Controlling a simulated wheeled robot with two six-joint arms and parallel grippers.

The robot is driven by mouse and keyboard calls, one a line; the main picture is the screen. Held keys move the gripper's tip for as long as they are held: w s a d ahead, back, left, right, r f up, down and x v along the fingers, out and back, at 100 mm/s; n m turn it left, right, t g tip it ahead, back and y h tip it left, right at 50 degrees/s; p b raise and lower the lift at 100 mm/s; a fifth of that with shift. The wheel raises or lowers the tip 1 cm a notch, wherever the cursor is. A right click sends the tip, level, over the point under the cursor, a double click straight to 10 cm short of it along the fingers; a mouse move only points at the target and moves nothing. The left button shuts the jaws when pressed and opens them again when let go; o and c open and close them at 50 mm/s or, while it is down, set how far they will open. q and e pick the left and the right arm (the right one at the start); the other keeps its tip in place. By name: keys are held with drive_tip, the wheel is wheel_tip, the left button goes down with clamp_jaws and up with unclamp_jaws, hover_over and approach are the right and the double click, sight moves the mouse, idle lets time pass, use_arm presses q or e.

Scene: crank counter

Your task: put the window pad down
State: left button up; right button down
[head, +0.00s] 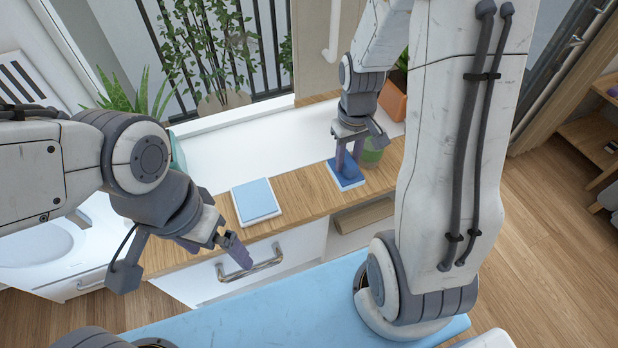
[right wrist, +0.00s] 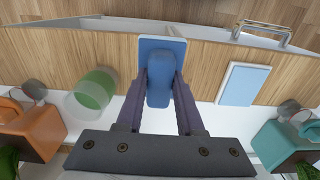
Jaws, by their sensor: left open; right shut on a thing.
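The blue window pad (head: 349,176) is at the right part of the wooden counter. In the right wrist view the blue pad (right wrist: 160,88) sits between the fingers of my right gripper (right wrist: 160,82), which is shut on it. It is over a blue, white-edged mat (right wrist: 162,44); whether it touches that mat I cannot tell. In the head view my right gripper (head: 349,158) points down at the pad. My left gripper (head: 236,250) is open and empty, by the metal drawer handle (head: 262,266) at the counter's front.
A light blue, white-edged mat (head: 257,200) lies bare on the counter, left of the pad. A green glass (head: 372,153) stands close beside my right gripper. An orange planter (head: 392,101) is behind it. Wooden counter (head: 303,205) between the mats is clear.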

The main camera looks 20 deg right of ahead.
drive_tip(key=w+a+f+p, duration=0.1)
drive_tip(key=w+a+f, duration=0.1)
drive_tip(key=f, duration=0.1)
drive_tip(key=w+a+f+p, duration=0.1)
drive_tip(key=w+a+f, duration=0.1)
drive_tip(key=f, duration=0.1)
drive_tip(key=w+a+f+p, duration=0.1)
drive_tip(key=w+a+f, duration=0.1)
drive_tip(key=w+f, duration=0.1)
drive_tip(key=shift+a, duration=0.1)
drive_tip(key=shift+f, duration=0.3)
drive_tip(key=shift+w, duration=0.1)
drive_tip(key=shift+f, duration=0.2)
drive_tip(key=c, duration=0.5)
unclamp_jaws()
drive_tip(key=shift+c, duration=0.2)
